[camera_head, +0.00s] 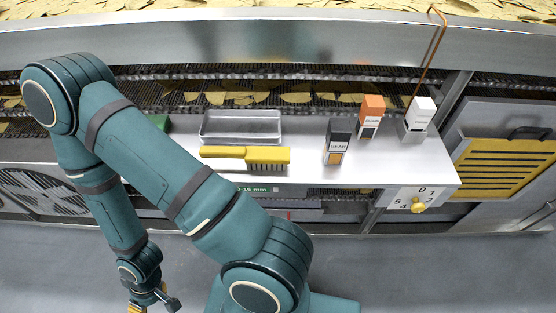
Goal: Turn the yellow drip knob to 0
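The yellow drip knob (418,205) sits on a white dial panel (400,193) at the right front of the metal shelf. The numerals 0, 1, 2, 4 and 5 show around it, with 0 at the top. The knob is too small to tell which numeral it points to. My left gripper (151,304) hangs at the bottom left edge, far from the knob and partly cut off. Whether it is open or shut does not show. My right gripper is not in view.
A yellow brush (245,155), a metal tray (240,127), a black box (338,142), an orange box (370,116) and a white box (419,114) stand on the shelf (385,165). A copper tube (430,55) rises behind. The floor before the knob is clear.

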